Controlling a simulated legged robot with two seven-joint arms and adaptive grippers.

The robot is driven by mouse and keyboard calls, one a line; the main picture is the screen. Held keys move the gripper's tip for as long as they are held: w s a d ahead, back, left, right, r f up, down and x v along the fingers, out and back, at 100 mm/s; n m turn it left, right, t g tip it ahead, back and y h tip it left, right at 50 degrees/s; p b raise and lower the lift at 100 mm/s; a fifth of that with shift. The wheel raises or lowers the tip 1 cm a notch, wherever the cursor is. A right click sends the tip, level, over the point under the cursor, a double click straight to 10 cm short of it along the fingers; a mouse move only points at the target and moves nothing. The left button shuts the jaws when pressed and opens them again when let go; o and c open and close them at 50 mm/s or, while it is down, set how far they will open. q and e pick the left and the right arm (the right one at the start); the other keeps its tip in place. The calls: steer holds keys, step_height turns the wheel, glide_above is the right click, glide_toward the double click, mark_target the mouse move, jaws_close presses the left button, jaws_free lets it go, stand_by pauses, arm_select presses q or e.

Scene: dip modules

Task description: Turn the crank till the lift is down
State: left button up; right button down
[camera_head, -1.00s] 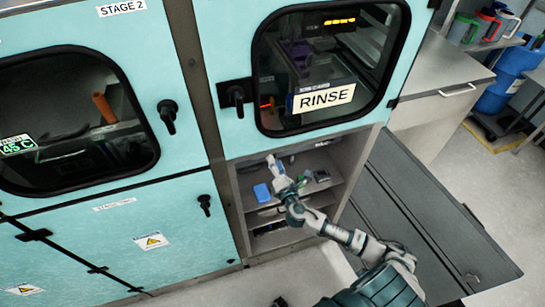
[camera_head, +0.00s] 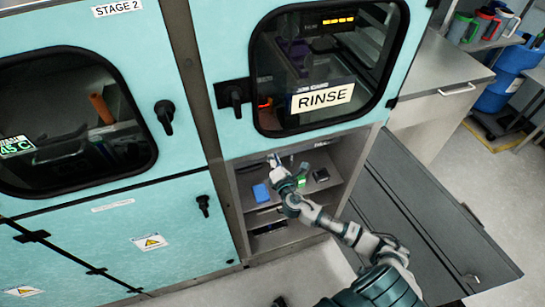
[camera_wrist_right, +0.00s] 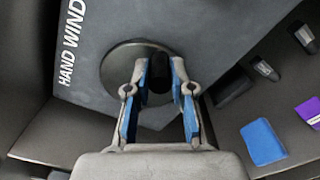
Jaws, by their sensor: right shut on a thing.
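My right gripper (camera_head: 275,163) reaches into the open lower compartment under the RINSE window. In the right wrist view its blue-padded fingers (camera_wrist_right: 162,82) are closed around a dark crank handle (camera_wrist_right: 160,72). The handle stands at a round grey disc (camera_wrist_right: 118,66) on a panel marked HAND WIND (camera_wrist_right: 90,30). In the head view the crank is too small and covered to make out. Behind the RINSE window (camera_head: 355,60) there are dark shapes and something purple; I cannot tell which part is the lift or how high it stands. My left gripper is not in view.
Small dark items lie to the right. The open grey door (camera_head: 430,215) is beside my right arm. A closed teal door is to the left.

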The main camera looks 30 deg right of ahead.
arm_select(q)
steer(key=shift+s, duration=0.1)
arm_select(e)
steer(key=shift+f, duration=0.2)
steer(key=shift+f+m+b, duration=0.25)
steer(key=shift+m+b, duration=0.15)
steer(key=shift+m, duration=0.3)
steer(key=shift+a+f+m, duration=0.1)
steer(key=shift+f+m, duration=0.05)
steer(key=shift+m, duration=0.15)
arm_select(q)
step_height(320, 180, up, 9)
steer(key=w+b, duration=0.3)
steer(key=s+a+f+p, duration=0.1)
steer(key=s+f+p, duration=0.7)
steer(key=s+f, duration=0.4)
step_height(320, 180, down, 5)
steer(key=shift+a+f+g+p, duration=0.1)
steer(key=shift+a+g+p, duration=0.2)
arm_select(e)
steer(key=w+a+m, duration=0.1)
steer(key=a+m, duration=0.3)
steer(key=m, duration=1)
steer(key=w+a+f+m, duration=0.1)
steer(key=a+m, duration=0.3)
steer(key=m, duration=1)
steer(key=shift+f, duration=0.15)
